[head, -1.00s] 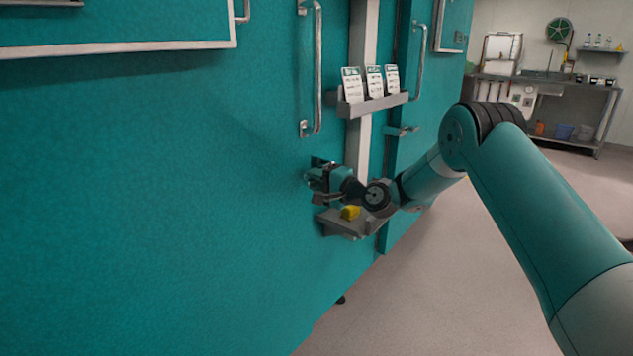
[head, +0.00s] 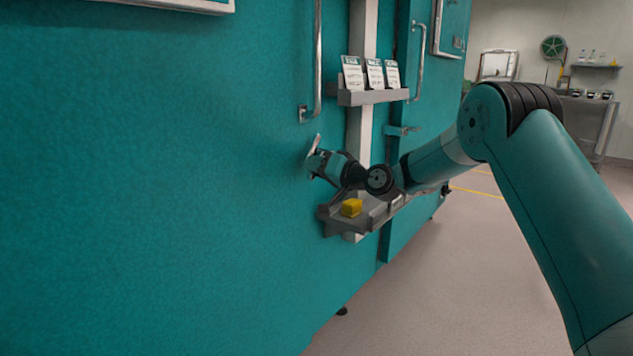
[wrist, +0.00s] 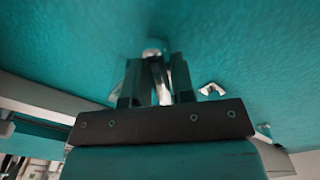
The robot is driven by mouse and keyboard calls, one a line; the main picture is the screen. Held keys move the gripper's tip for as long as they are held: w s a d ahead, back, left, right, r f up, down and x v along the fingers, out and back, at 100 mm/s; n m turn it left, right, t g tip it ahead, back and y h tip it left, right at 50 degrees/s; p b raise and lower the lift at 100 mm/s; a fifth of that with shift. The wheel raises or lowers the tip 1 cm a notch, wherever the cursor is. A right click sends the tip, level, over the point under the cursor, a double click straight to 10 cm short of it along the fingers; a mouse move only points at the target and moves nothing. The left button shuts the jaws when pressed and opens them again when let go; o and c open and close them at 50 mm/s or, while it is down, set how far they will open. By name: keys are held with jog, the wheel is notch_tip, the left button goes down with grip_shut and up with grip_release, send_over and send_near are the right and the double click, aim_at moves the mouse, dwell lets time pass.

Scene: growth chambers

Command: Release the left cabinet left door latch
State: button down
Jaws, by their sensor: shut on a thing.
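The left cabinet's teal left door (head: 180,180) fills the left of the head view and is closed as far as I can see. Its latch (head: 314,145) is a small metal lever on the door, below the long vertical handle (head: 317,60), and stands tilted upward. My gripper (head: 316,164) is at the latch. In the wrist view, my gripper (wrist: 153,85) is shut on the metal latch lever (wrist: 155,70), which shows between its two fingers. A small metal catch (wrist: 211,89) lies to the right of the fingers. The fingers hide part of the latch.
A grey shelf (head: 335,215) with a yellow block (head: 351,207) is just below my gripper. A card holder (head: 372,97) with several cards is above it. Another door latch (head: 402,131) is to the right. Open floor (head: 430,290) lies at the lower right.

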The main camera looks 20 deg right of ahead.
jog(key=n+b, duration=0.4)
jog(key=b, duration=0.1)
jog(key=shift+f+n, duration=0.3)
jog(key=n+b, duration=0.3)
jog(key=shift+r, duration=0.15)
jog(key=shift+r+n+b, duration=0.1)
jog(key=shift+n+b, duration=0.2)
jog(key=shift+b, duration=0.1)
jog(key=c, duration=1)
grip_release()
jog(key=p+v, duration=0.1)
jog(key=v, duration=1.6)
jog(key=shift+s+d, duration=0.1)
jog(key=shift+d, duration=0.05)
